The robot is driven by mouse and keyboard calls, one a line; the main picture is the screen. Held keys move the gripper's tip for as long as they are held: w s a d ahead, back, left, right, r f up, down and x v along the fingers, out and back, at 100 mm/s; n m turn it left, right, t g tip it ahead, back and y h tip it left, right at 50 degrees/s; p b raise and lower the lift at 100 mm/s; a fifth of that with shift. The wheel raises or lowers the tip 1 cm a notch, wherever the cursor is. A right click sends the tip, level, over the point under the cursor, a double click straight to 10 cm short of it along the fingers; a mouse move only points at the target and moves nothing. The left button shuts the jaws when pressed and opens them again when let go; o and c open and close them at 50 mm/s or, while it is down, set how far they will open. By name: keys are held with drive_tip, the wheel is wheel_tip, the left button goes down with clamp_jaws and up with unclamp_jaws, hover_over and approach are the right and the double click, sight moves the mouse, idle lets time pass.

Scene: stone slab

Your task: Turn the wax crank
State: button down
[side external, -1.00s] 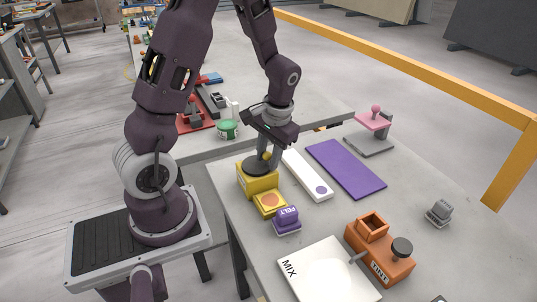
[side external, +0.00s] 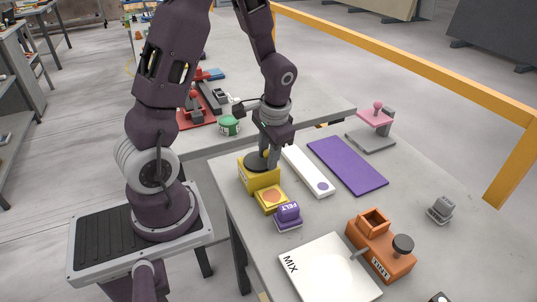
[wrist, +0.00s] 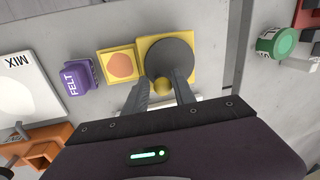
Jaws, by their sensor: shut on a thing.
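The wax crank is a yellow box (side external: 262,181) with a dark round disc (side external: 256,161) on top and a yellow knob near the disc's edge. In the wrist view the disc (wrist: 170,58) and the round yellow knob (wrist: 161,86) show from above. A yellow tray (wrist: 121,65) with an orange round patch adjoins the box; it also shows in the side view (side external: 271,199). My gripper (wrist: 163,85) points down over the disc, its two fingers on either side of the knob and shut on it. In the side view my gripper (side external: 268,158) hides most of the knob.
A purple FELT block (side external: 288,214) stands close in front of the tray. A white strip (side external: 308,172) and purple mat (side external: 347,167) lie behind. A white MIX board (side external: 325,272) and orange TINT box (side external: 380,247) are at the front. A green tin (side external: 229,126) stands on the far table.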

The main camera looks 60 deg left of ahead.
sight(267, 151)
drive_tip(key=shift+s+a, duration=0.15)
drive_tip(key=shift+a, duration=0.15)
drive_tip(key=c, duration=1.2)
unclamp_jaws()
drive_tip(key=shift+d+r, duration=0.15)
drive_tip(key=shift+r, duration=0.2)
drive_tip(key=r, duration=0.3)
drive_tip(key=d+r, duration=0.1)
drive_tip(key=r, duration=0.2)
drive_tip(key=shift+d+r, duration=0.1)
drive_tip(key=shift+r, duration=0.05)
drive_tip(key=s+d+r+m+t+h, duration=0.1)
drive_tip(key=s+d+r+t, duration=0.4)
drive_tip(key=s+d+r, duration=0.6)
drive_tip(key=d+r+h, duration=0.1)
drive_tip(key=d, duration=0.2)
drive_tip(key=shift+s+d+r+t, duration=0.15)
drive_tip(key=shift+s+r+t, duration=0.15)
drive_tip(key=shift+s+t, duration=0.1)
